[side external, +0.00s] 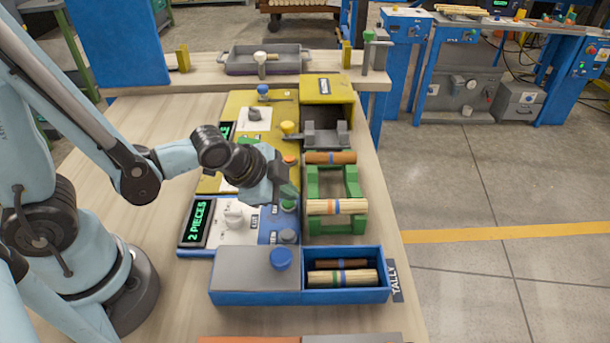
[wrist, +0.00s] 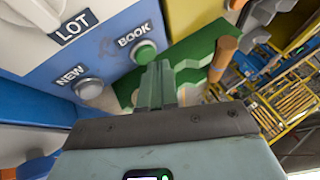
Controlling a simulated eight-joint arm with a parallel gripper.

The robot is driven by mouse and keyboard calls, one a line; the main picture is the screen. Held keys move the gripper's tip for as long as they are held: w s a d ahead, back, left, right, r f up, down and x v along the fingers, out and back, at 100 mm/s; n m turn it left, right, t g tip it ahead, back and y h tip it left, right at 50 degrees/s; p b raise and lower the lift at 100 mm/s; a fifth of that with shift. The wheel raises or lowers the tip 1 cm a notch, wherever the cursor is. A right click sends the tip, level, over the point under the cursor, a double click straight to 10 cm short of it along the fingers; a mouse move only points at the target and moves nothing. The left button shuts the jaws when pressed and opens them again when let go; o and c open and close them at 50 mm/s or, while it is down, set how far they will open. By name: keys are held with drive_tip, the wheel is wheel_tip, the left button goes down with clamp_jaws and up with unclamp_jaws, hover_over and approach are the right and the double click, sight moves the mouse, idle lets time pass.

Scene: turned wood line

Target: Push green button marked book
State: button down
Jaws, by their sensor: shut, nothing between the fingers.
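The green button (wrist: 145,52) sits beside the word BOOK on the blue-edged control panel in the wrist view. In the side view the green button (side external: 288,206) is partly hidden under my gripper. My gripper (side external: 287,192) points down at the panel's right edge. In the wrist view my gripper (wrist: 157,72) is shut with nothing in it, and its fingertips appear right at the near edge of the green button. I cannot tell whether they touch it.
A grey button (wrist: 88,88) marked NEW and a white knob (side external: 235,216) marked LOT are on the same panel. The display (side external: 196,222) reads 2 PIECES. A green rack (side external: 312,186) with banded wood pieces stands close right. A blue tally tray (side external: 345,295) is in front.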

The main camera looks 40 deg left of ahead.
sight(284, 203)
drive_tip(key=shift+f, duration=0.35)
idle(0.4)
drive_tip(key=shift+r, duration=0.8)
drive_tip(key=shift+r, duration=2.5)
drive_tip(key=shift+a+r+n, duration=0.2)
drive_tip(key=shift+a+n, duration=0.1)
drive_tip(key=s+a+r+n+y, duration=0.1)
drive_tip(key=s+a+r+n, duration=0.3)
drive_tip(key=n, duration=0.6)
drive_tip(key=a, duration=0.2)
drive_tip(key=shift+a+r, duration=0.25)
drive_tip(key=shift+a, duration=0.05)
drive_tip(key=shift+s, duration=0.1)
